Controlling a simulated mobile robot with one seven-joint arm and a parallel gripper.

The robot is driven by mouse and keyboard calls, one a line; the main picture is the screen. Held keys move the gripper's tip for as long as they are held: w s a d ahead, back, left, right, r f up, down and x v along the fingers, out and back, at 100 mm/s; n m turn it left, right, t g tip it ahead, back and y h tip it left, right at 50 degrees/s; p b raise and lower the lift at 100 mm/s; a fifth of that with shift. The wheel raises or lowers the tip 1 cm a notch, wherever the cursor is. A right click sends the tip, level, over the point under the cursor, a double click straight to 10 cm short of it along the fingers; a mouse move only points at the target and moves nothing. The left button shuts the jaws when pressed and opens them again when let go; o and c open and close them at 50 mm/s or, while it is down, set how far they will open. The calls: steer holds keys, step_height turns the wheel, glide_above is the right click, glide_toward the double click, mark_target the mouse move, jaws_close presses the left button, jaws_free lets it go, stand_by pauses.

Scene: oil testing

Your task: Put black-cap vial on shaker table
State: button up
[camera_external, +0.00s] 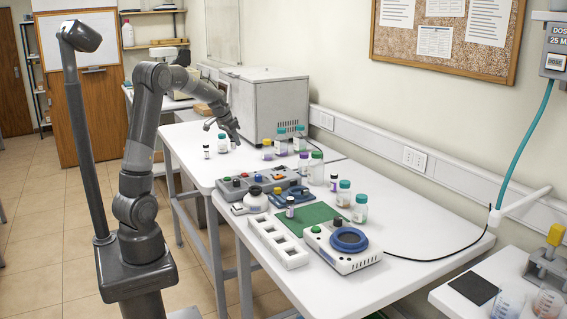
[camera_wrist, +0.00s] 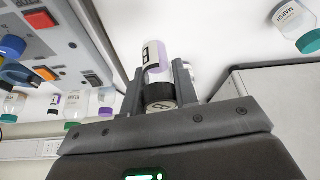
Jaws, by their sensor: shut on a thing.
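My gripper (camera_wrist: 160,88) is shut on a small vial with a black cap (camera_wrist: 157,84) and a white and purple label. The cap lies between the fingers and the vial's body extends beyond them in the wrist view. In the external view my gripper (camera_external: 235,140) is low over the far part of the table, and the held vial is hard to make out. A white device with a round blue plate (camera_external: 348,239) and a green button stands at the front right; it looks like the shaker table, but I cannot be sure.
Several bottles and vials stand along the wall side, including a teal-capped bottle (camera_external: 360,208). A grey button unit (camera_external: 260,183), a green mat (camera_external: 306,218) and a white slotted rack (camera_external: 278,241) lie between my gripper and the blue-plated device. A grey metal box (camera_external: 270,105) is behind.

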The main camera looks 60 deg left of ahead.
steer(key=a+f, duration=0.2)
steer(key=a, duration=0.1)
steer(key=s+a+f, duration=0.1)
steer(key=a+f, duration=0.1)
steer(key=a, duration=0.2)
steer(key=s+a+f, duration=0.1)
steer(key=a+f, duration=0.2)
steer(key=a, duration=0.1)
steer(key=shift+a, duration=0.1)
steer(key=shift+w+f, duration=0.1)
steer(key=shift+f, duration=1.8)
steer(key=shift+f, duration=0.1)
steer(key=o, duration=1)
steer(key=shift+c, duration=0.2)
